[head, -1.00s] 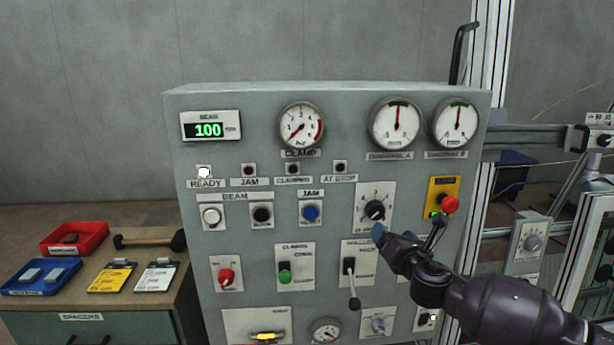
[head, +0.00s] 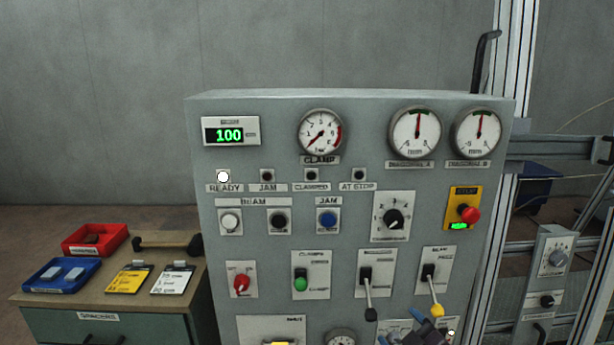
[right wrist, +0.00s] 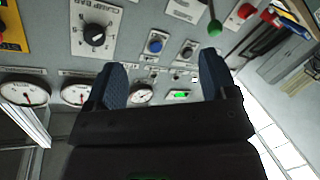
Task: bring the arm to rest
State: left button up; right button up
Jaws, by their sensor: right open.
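My right gripper (head: 420,335) shows at the bottom edge of the head view, low in front of the grey control panel (head: 290,200). Only its blue fingertips and a little dark metal show there; the rest of the arm is out of the picture. In the right wrist view the same gripper (right wrist: 163,88) has its two blue fingers wide apart with nothing between them. The panel shows upside down beyond the fingers. I cannot tell whether a fingertip touches the panel. My left gripper is not in view.
A yellow-tipped lever (head: 434,290) and a black lever (head: 368,292) stick out just above the gripper. A red stop button (head: 470,215) sits at the panel's right. A bench (head: 130,305) with red (head: 95,239) and blue (head: 60,275) trays stands left.

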jog(key=s+d+f+m+g+h, duration=0.2)
jog(key=s+d+f+m, duration=0.2)
jog(key=s+f, duration=0.5)
jog(key=s+d+f+m+g+h+b, duration=0.1)
jog(key=s+d+f+m+g+h, duration=0.1)
jog(key=s+f, duration=0.8)
jog(key=s+d+m+h, duration=0.1)
jog(key=s+d+m, duration=0.1)
jog(key=s, duration=0.3)
jog(key=shift+d+f+m, duration=0.15)
jog(key=shift+d+m, duration=0.1)
jog(key=shift+m, duration=0.35)
